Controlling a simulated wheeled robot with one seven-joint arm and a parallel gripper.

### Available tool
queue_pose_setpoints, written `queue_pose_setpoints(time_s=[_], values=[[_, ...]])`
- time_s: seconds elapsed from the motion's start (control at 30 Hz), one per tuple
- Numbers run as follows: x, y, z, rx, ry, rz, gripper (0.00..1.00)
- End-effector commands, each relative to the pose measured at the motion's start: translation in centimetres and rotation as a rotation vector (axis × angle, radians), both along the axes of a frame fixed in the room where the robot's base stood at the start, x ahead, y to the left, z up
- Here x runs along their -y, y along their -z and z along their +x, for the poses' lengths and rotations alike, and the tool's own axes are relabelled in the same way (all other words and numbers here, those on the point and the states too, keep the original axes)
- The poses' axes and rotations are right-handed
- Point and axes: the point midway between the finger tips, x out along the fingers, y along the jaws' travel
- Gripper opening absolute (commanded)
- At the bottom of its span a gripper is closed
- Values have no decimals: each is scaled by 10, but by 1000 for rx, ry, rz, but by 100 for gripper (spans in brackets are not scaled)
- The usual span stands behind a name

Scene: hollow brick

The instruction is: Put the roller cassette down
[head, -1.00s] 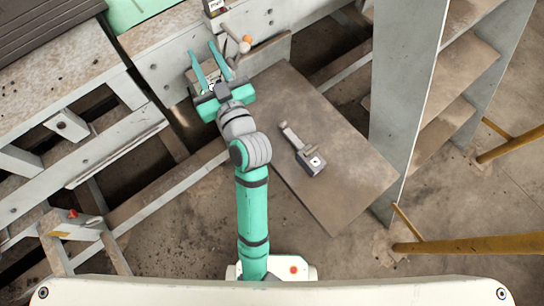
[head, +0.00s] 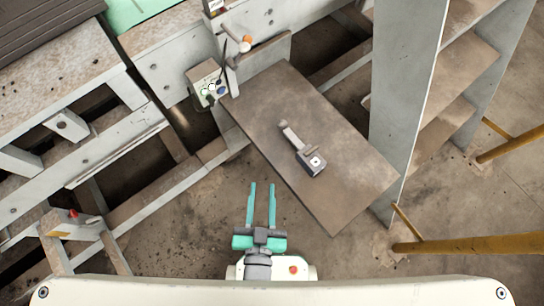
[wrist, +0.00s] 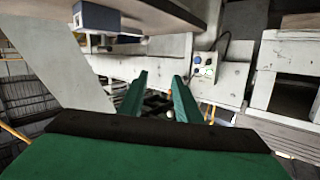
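The roller cassette (head: 311,163), a grey block with a dark round spot and a long narrow arm, lies on the brown table (head: 345,195). It rests clear of the table's edges. My gripper (head: 261,185) is open and empty, drawn back close to my base, left of and below the table in the head view. Its two green fingers are apart with nothing between them. In the wrist view the fingers (wrist: 160,85) also stand apart, and a blue-grey block (wrist: 97,17), seemingly the cassette, shows at the upper left.
A control box (head: 207,85) with several coloured buttons stands at the table's upper left corner, beside a lever with an orange knob (head: 246,42). A grey shelf unit (head: 405,90) stands right of the table. A yellow rail (head: 470,245) lies at lower right.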

Motion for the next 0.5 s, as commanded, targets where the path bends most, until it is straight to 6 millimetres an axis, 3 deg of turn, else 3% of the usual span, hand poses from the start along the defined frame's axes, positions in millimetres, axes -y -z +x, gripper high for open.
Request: queue_pose_setpoints(time_s=[0.03,0.2,0.5], values=[[6,2,-18,-19,-10,-25,31],[21,0,-54,-40,-41,-86,31],[27,-3,-67,-44,-59,-112,31]])
